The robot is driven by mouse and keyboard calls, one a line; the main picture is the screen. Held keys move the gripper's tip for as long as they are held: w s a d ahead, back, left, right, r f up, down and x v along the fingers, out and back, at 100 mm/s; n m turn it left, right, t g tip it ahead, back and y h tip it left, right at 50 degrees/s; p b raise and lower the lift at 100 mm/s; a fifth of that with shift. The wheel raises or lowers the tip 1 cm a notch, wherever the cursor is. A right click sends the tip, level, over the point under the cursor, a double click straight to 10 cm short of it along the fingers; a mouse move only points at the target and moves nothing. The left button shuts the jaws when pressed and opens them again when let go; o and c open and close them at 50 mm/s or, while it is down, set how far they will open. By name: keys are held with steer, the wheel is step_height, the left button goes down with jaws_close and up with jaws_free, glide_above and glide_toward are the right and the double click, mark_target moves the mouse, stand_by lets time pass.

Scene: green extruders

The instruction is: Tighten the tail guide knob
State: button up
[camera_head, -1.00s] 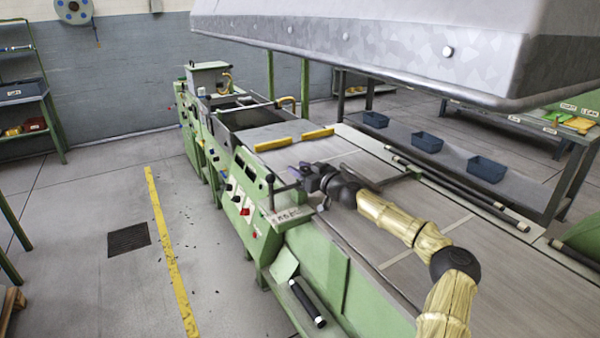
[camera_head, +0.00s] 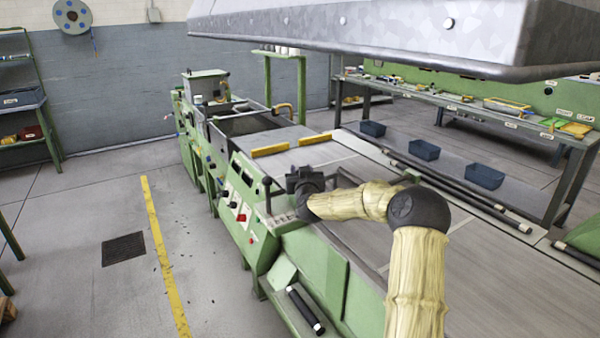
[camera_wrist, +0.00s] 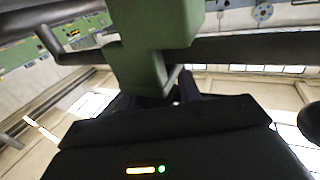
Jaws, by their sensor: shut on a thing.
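My gripper (camera_head: 303,179) is at the near left side of the green machine (camera_head: 243,213), beside a short upright post with a black ball top (camera_head: 267,181). In the wrist view my dark gripper (camera_wrist: 176,92) meets the lower end of a green block (camera_wrist: 155,65). It is shut on a part just under that block, taken to be the tail guide knob. The knob itself is hidden by the block and the jaws in the wrist view, and by my wrist in the head view. Its turn cannot be seen.
Yellow bars (camera_head: 270,150) lie across the machine bed ahead. A large grey hood (camera_head: 390,35) hangs above. Blue bins (camera_head: 425,149) stand beyond the bed on the right. The floor left of the yellow line (camera_head: 160,250) is mostly clear.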

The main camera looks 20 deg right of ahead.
steer(key=shift+a+r+m+g+h, duration=0.15)
steer(key=shift+m+g+h, duration=0.15)
steer(key=shift+m+h, duration=0.6)
steer(key=m+g+h+p, duration=0.1)
steer(key=h, duration=0.1)
steer(key=d+m+g+h+p, duration=0.1)
steer(key=h, duration=0.1)
steer(key=shift+s+h+p, duration=0.1)
steer(key=shift+h+p, duration=0.2)
steer(key=shift+s+f+m+g+h, duration=0.1)
steer(key=shift+f+m+g+h, duration=0.1)
steer(key=shift+m+g+h, duration=0.35)
steer(key=shift+f, duration=0.1)
steer(key=o, duration=1)
steer(key=shift+s, duration=0.1)
steer(key=b+v, duration=0.1)
steer(key=v, duration=1.6)
steer(key=shift+s, duration=0.1)
